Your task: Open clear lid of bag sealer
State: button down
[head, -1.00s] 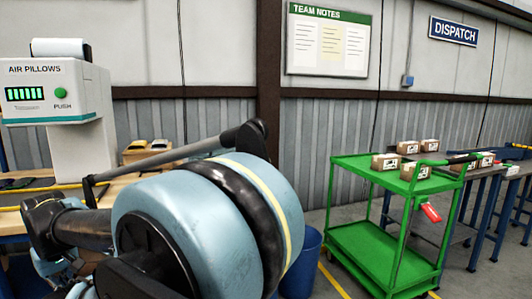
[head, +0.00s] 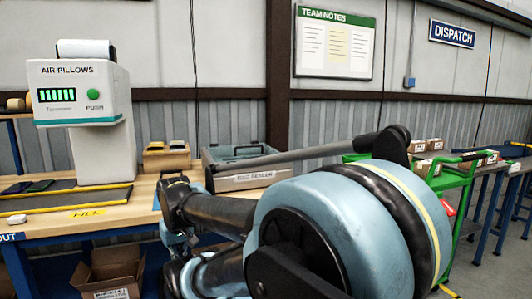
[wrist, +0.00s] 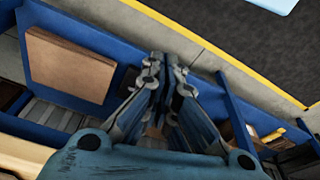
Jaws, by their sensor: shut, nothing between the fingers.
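The bag sealer (head: 238,182) is a grey box on the wooden bench in the head view, right of the air pillow machine. In the head view my arm hides the sealer's right side.
The air pillow machine (head: 84,95) stands on the bench (head: 135,205) at left, beside a small wooden box (head: 166,160). An open carton (head: 106,275) sits below. A green cart (head: 452,180) is at right. In the wrist view a brown carton (wrist: 68,65) lies among blue beams.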

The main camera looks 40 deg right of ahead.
jog(key=shift+d+r, duration=0.1)
jog(key=w+d+r+m+t, duration=0.3)
jog(key=w+d+r+m, duration=1.3)
jog(key=w+r+m, duration=0.35)
jog(key=w+d+r+m+t+h, duration=0.1)
jog(key=w+d+r+m, duration=0.15)
jog(key=d+m, duration=0.65)
jog(key=w+d+r+m, duration=0.1)
jog(key=d+r+m, duration=0.3)
jog(key=d, duration=0.8)
jog(key=w+d+r+m+t+h, duration=0.1)
jog(key=d+r+m, duration=0.3)
jog(key=d+m, duration=0.5)
jog(key=w+d+f, duration=0.1)
jog(key=w+f, duration=0.1)
jog(key=w+f+n, duration=0.1)
jog(key=f, duration=0.2)
jog(key=w+d+f+n, duration=0.1)
jog(key=w+f, duration=0.1)
jog(key=f, duration=0.1)
jog(key=shift+w+d+n, duration=0.25)
jog(key=shift+w+d, duration=0.05)
jog(key=shift+w, duration=0.05)
jog(key=shift+r, duration=0.2)
